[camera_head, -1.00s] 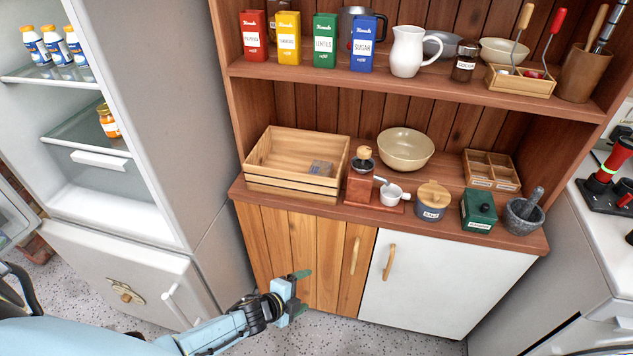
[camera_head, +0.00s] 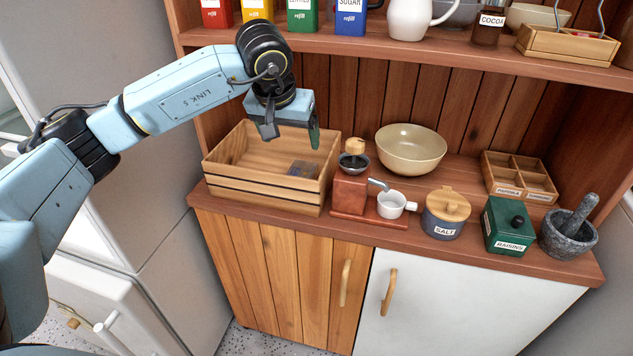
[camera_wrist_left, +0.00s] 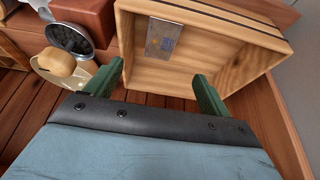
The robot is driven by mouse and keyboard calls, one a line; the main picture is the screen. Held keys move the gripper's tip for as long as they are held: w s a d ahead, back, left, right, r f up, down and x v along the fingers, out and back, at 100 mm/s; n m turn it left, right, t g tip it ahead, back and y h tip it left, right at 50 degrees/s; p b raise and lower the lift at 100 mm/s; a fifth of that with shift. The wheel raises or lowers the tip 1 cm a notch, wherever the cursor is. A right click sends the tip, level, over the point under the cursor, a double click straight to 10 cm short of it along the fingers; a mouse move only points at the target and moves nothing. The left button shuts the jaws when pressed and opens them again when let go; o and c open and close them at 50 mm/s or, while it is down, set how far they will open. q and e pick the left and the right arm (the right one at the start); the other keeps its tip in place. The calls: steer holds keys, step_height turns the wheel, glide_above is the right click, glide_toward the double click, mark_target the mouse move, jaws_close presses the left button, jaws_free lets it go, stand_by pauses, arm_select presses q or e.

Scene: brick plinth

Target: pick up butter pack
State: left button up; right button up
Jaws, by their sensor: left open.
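A small grey pack with a blue mark, which looks like the butter pack (camera_head: 302,169), lies on the floor of the slatted wooden crate (camera_head: 262,192), towards its right side. It also shows in the left wrist view (camera_wrist_left: 162,38), flat near a crate wall. My left gripper (camera_head: 292,136) is open and empty, with its fingers pointing down above the crate. In the left wrist view its two green fingertips (camera_wrist_left: 158,74) are apart, and the pack shows beyond them. The pack's print is too small to read. My right gripper is not in view.
A coffee grinder (camera_head: 350,195) with a white cup (camera_head: 391,205) stands close to the crate's right side. A beige bowl (camera_head: 410,150) is behind it. A shelf (camera_head: 400,50) with tins and a jug hangs above. The salt jar (camera_head: 446,213) stands further right.

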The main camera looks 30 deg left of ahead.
arm_select(q)
steer(key=b, duration=0.2)
glide_toward(300, 173)
steer(key=x, duration=0.2)
steer(key=shift+w+a+f, duration=0.15)
steer(key=shift+f, duration=0.15)
steer(key=b+x, duration=0.1)
steer(key=x, duration=0.4)
steer(key=shift+f, duration=0.1)
steer(key=shift+w+f+b, duration=0.2)
steer(key=shift+f+b, duration=0.1)
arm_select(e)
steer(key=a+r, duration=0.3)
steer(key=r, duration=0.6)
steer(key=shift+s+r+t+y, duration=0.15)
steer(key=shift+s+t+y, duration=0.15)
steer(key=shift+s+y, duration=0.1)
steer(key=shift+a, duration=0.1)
arm_select(q)
steer(key=shift+f, duration=0.25)
steer(key=shift+c, duration=0.3)
steer(key=c, duration=1.2)
steer(key=shift+o, duration=0.2)
steer(key=shift+r, duration=0.2)
